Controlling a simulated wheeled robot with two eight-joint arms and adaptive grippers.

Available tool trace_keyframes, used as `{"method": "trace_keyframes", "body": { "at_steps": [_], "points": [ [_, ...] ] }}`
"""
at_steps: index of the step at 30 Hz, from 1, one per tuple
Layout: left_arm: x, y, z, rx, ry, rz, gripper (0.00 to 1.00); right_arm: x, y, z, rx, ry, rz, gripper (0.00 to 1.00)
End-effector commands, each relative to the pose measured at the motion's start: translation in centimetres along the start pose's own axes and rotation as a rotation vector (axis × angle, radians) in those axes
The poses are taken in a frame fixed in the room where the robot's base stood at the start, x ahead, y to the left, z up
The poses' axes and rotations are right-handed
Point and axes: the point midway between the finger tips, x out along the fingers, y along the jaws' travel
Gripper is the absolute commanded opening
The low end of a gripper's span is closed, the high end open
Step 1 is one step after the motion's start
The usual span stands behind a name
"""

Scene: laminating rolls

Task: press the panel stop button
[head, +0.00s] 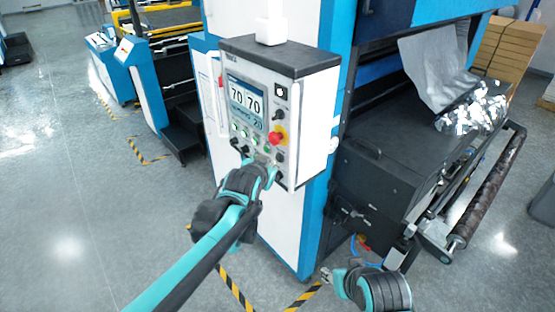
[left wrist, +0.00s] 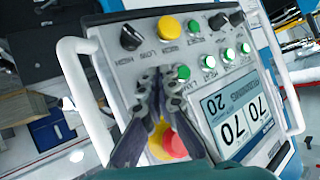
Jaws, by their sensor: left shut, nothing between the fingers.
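The control panel (head: 301,110) is a white box with a dark top and a screen reading 70 and 70. A red stop button on a yellow base (head: 278,137) sits on its face; in the left wrist view it shows red and yellow (left wrist: 174,140), partly behind my fingers. My left gripper (head: 265,168) is shut and empty at the panel's lower part, just below the red button in the head view. In the left wrist view its fingertips (left wrist: 150,78) lie beside a green button (left wrist: 183,72). I cannot tell whether they touch the panel. My right gripper (head: 333,276) is low, away from the panel.
The panel also has a yellow button (left wrist: 168,25), black knobs (left wrist: 130,38) and several green buttons. White handles (left wrist: 85,90) flank it. A black machine with a roll (head: 485,195) stands at the right.

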Motion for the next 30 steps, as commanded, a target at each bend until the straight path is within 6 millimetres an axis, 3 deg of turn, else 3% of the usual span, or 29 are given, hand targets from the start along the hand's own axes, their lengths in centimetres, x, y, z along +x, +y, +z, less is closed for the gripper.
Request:
{"method": "trace_keyframes", "body": {
  "at_steps": [30],
  "points": [
    [0.57, 0.44, -0.46, 0.0, 0.0, 0.0, 0.0, 0.15, 0.0, 0.11, 0.0, 0.0, 0.0, 0.4]
  ]
}}
